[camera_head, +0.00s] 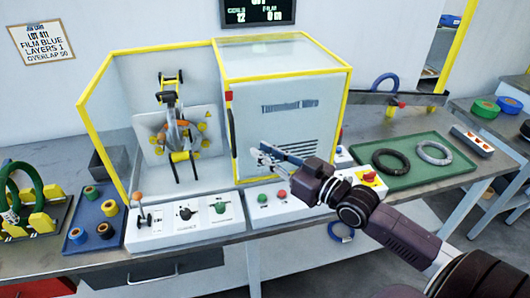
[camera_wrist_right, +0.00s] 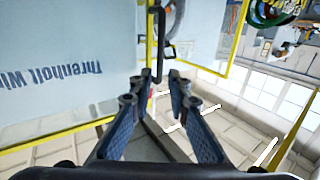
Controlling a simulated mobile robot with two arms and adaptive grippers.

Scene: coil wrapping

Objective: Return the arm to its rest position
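My right arm reaches in from the lower right of the head view. Its gripper (camera_head: 264,158) is in front of the machine's white door panel (camera_head: 270,125), above the front controls. In the right wrist view the two fingers of my right gripper (camera_wrist_right: 160,82) stand apart with nothing held between them. A dark handle (camera_wrist_right: 161,50) shows just beyond the fingertips; I cannot tell whether they touch it. My left gripper is not in view.
The yellow-framed machine (camera_head: 284,75) stands behind the gripper. Front controls (camera_head: 185,212) include a lever and buttons. A green tray (camera_head: 420,178) with two rings lies right, a blue tray (camera_head: 78,240) with rolls left. A green coil (camera_head: 20,192) stands far left.

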